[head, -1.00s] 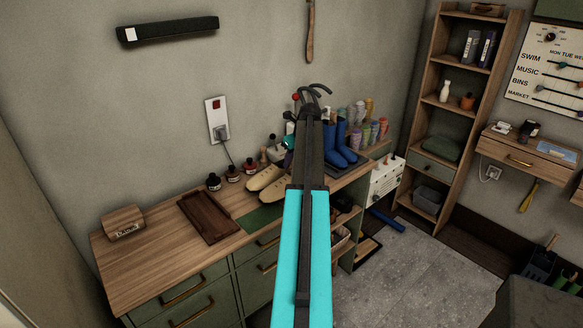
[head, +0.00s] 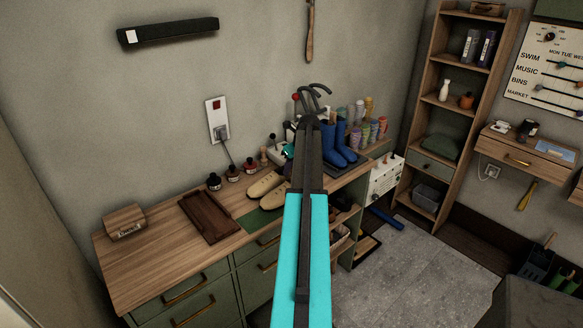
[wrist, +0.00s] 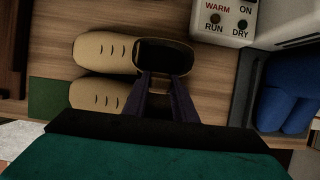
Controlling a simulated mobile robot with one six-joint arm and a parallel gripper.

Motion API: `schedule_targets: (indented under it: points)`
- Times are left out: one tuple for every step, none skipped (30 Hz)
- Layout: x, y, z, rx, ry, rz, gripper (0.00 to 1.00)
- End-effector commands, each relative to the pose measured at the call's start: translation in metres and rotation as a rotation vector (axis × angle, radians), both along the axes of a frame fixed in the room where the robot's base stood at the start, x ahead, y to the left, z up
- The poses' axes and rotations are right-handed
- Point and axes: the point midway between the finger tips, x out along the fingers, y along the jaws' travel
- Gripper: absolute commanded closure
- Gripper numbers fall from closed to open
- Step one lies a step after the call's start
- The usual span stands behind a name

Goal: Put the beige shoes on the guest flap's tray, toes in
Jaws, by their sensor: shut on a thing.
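The two beige shoes (head: 266,186) lie side by side on the wooden bench, toes to the left, just right of a dark brown tray (head: 208,217). In the wrist view the far shoe (wrist: 103,52) shows its dark opening. The near shoe (wrist: 98,95) runs behind my fingers and its heel is hidden. My gripper (wrist: 166,82) is shut at the heel end of the shoes. Whether it holds one or both is unclear. My arm hides the gripper's fingers in the head view. The tray looks empty.
A small wooden box with a label (head: 124,223) stands left of the tray. A green mat (head: 261,219) lies in front of the shoes. Blue boots (head: 340,146) and a white control box (wrist: 222,20) stand to the right.

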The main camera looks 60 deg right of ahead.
Motion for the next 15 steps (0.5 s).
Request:
schedule_targets:
  points:
    - [0.0004,-0.0002,0.0007,-0.001,-0.002,0.0,1.0]
    - [0.0004,-0.0002,0.0007,-0.001,-0.002,0.0,1.0]
    - [0.0004,-0.0001,0.0008,-0.001,-0.002,0.0,1.0]
    - [0.0004,-0.0002,0.0008,-0.001,-0.002,0.0,1.0]
    - [0.0004,-0.0002,0.0008,-0.001,-0.002,0.0,1.0]
    - [0.0003,-0.0002,0.0007,-0.001,-0.002,0.0,1.0]
    - [0.0003,-0.0002,0.0004,-0.001,-0.002,0.0,1.0]
    - [0.0003,-0.0002,-0.0002,0.0,-0.002,-0.001,1.0]
    - [0.0003,-0.0002,-0.0011,0.0,-0.002,-0.001,1.0]
    - [0.0003,-0.0002,-0.0017,0.0,-0.001,-0.001,1.0]
    - [0.0,-0.0001,-0.0029,0.0,0.0,0.0,0.74]
    - [0.0001,-0.0001,-0.0026,0.0,0.0,0.0,0.67]
    - [0.0001,-0.0001,-0.0026,0.0,0.0,0.0,0.62]
    - [0.0,-0.0001,-0.0025,0.0,0.0,0.0,0.57]
    - [0.0,-0.0002,-0.0025,0.0,0.0,0.0,0.56]
